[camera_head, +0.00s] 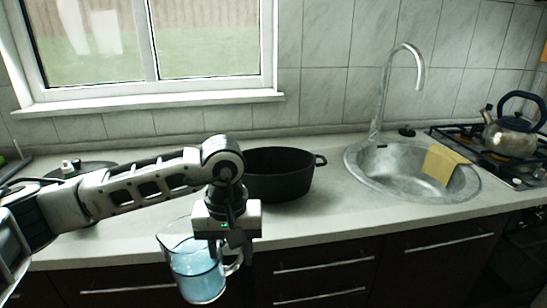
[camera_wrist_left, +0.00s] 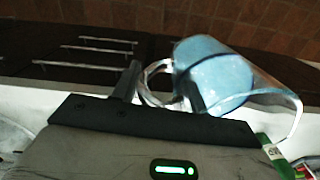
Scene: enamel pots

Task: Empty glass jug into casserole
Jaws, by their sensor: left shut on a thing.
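The glass jug (camera_head: 200,268) holds light blue liquid and hangs in front of the counter edge, tilted a little. My left gripper (camera_head: 236,245) is shut on the jug's handle, on the jug's right side. The jug also shows in the left wrist view (camera_wrist_left: 222,80), with the gripper fingers (camera_wrist_left: 160,90) at its handle. The black casserole (camera_head: 280,175) stands upright on the counter, behind and to the right of the jug. It is open on top, and my left wrist covers its left part. My right gripper is not in view.
A round metal sink (camera_head: 385,180) with a tap (camera_head: 385,95) and a yellow cloth (camera_head: 441,163) lies to the right. A kettle (camera_head: 512,135) stands on the stove (camera_head: 475,145). The counter (camera_head: 325,215) is clear between casserole and sink.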

